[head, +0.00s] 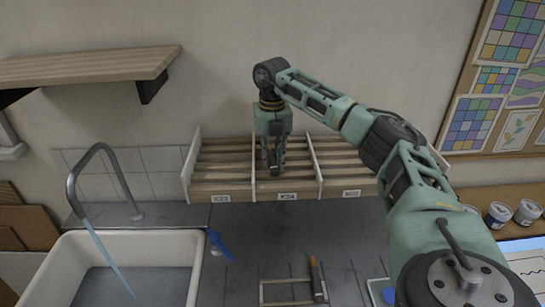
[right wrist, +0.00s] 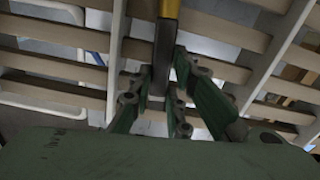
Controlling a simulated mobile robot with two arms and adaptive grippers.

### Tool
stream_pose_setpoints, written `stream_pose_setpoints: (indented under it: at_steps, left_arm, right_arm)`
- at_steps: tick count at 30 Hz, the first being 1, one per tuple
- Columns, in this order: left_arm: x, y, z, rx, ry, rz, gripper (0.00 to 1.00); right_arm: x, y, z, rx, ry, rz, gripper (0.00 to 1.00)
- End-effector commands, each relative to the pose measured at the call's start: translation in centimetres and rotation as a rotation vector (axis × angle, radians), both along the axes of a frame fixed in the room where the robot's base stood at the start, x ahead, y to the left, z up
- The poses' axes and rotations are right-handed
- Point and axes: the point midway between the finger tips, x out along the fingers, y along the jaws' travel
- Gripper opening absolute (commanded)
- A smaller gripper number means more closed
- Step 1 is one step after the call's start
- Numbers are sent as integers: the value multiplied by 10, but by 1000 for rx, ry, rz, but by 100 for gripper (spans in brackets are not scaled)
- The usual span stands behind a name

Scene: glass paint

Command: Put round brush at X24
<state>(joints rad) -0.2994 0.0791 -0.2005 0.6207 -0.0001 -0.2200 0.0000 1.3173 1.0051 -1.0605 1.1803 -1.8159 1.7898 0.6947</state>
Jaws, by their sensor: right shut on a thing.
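My right gripper (head: 275,170) points down over the middle bay of the slatted wooden rack (head: 222,190). It is shut on a thin upright brush-like tool, seen in the right wrist view as a grey shaft (right wrist: 165,48) with a yellow part above. The fingers hide much of it, and I cannot tell its tip shape. The rack has three bays with small front labels; the middle label (head: 287,196) shows a dark mark too small to read. My left gripper is not in view.
A white sink (head: 205,262) with a running tap (head: 75,185) is at left. A blue object (head: 220,245) lies beside it. A frame (head: 290,302) with a dark, orange-tipped tool (head: 316,275) lies on the counter (head: 345,225). Paint cans (head: 497,214) stand at right.

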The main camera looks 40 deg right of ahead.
Motion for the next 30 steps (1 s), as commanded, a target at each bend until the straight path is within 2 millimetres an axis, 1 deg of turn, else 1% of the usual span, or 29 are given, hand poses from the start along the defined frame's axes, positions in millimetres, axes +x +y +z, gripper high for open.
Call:
stream_pose_setpoints:
  at_steps: [29, 30]
  left_arm:
    - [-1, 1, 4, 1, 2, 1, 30]
    - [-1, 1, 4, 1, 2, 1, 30]
  right_arm:
    - [0, 0, 1, 0, 0, 0, 0]
    - [0, 0, 1, 0, 0, 0, 20]
